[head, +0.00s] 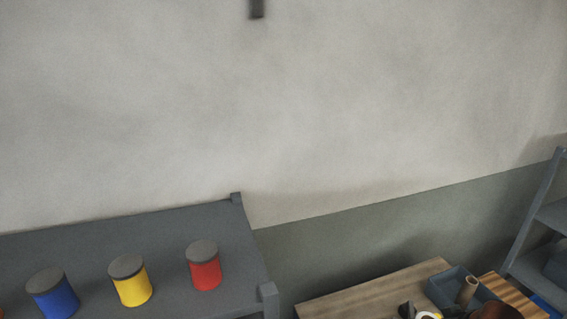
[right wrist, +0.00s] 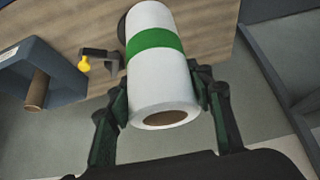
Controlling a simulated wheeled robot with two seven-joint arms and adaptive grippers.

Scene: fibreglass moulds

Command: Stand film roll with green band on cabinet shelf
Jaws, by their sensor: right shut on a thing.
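The film roll (right wrist: 155,65) is white with a green band around its middle and a brown hollow core at the near end. It shows in the right wrist view. My right gripper (right wrist: 162,92) is shut on it, with one dark green finger on each side of the near part. The wooden table top (right wrist: 200,20) lies behind the roll. I cannot pick out the roll in the head view. My left gripper is in neither view. A grey shelf unit (head: 150,225) stands at the lower left of the head view; I cannot tell whether it is the cabinet.
Blue (head: 54,295), yellow (head: 131,283) and red (head: 204,267) grey-lidded cans stand on the grey unit. The wooden table (head: 350,293) holds a blue-grey tray (right wrist: 50,68) with a cardboard tube (right wrist: 37,90), and a yellow-ended tool (right wrist: 84,65). Another grey rack (head: 535,215) stands right.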

